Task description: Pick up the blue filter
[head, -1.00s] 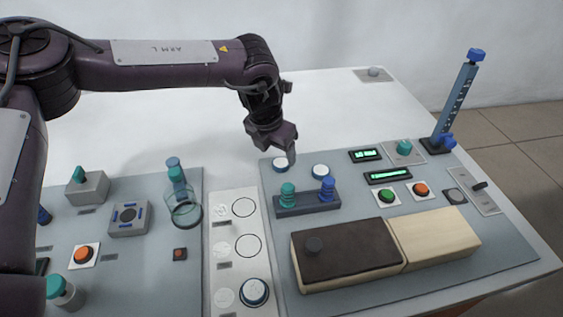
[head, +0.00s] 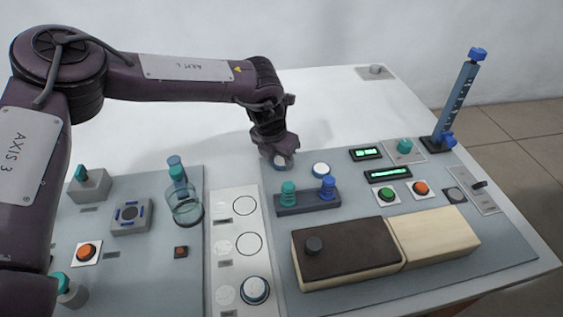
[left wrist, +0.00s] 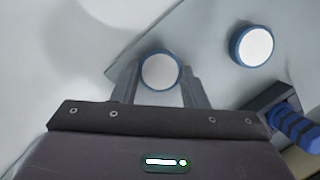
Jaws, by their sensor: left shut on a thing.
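A blue filter, a white disc with a blue rim (head: 280,163), is at the far left corner of the right-hand grey panel. My left gripper (head: 281,158) is down over it, and its fingers partly hide it. In the left wrist view the disc (left wrist: 160,71) sits between the two fingertips (left wrist: 161,80), and the gripper is shut on it. I cannot tell whether it is clear of the panel. A second blue-rimmed white disc (head: 321,170) lies on the panel just to the right, apart from the gripper. My right gripper does not show.
A rack (head: 307,203) with a green and a blue knobbed piece stands just in front of the gripper. A blue-rimmed disc (head: 255,290) sits on the white strip with ringed places (head: 244,246). A dark-and-light wooden box (head: 433,238) is at front right.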

